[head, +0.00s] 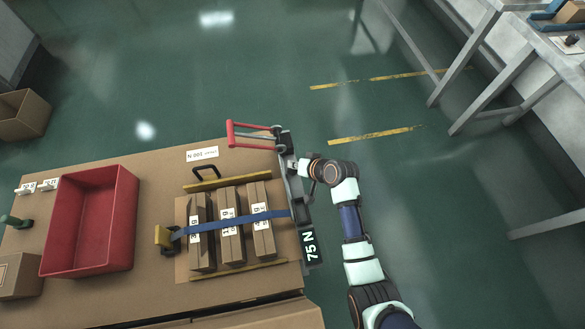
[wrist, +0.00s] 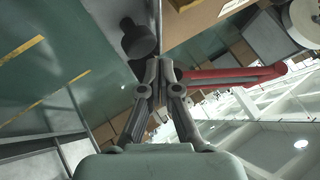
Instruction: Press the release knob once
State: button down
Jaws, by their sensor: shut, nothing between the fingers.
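A dark round knob (wrist: 138,38) shows in the wrist view, just beyond and left of my fingertips; I take it to be the release knob. My gripper (wrist: 158,68) is shut with nothing between its fingers. It looks close to the knob; I cannot tell whether they touch. In the head view my gripper (head: 305,169) is at the strapping tool (head: 289,172) on the table's right edge, and the knob is hidden there. The tool has a red handle (head: 250,133), which also shows in the wrist view (wrist: 232,76), and a "75 N" plate (head: 309,246).
A blue strap (head: 235,221) crosses several cardboard boxes (head: 230,245) on the table (head: 150,290). A red bin (head: 92,222) and a green-topped post (head: 15,221) stand left. Floor (head: 450,180) right of the table is clear up to a grey bench (head: 490,60).

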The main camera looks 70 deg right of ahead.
aim_at(294, 170)
jog(key=shift+f, duration=0.1)
jog(key=shift+f, duration=0.35)
jog(key=shift+f+b, duration=0.6)
jog(key=shift+f, duration=0.2)
dwell(1.2)
jog(key=shift+r+p, duration=1.25)
jog(key=shift+p, duration=0.1)
notch_tip(294, 170, up, 5)
jog(key=p, duration=0.5)
jog(key=shift+r, duration=0.1)
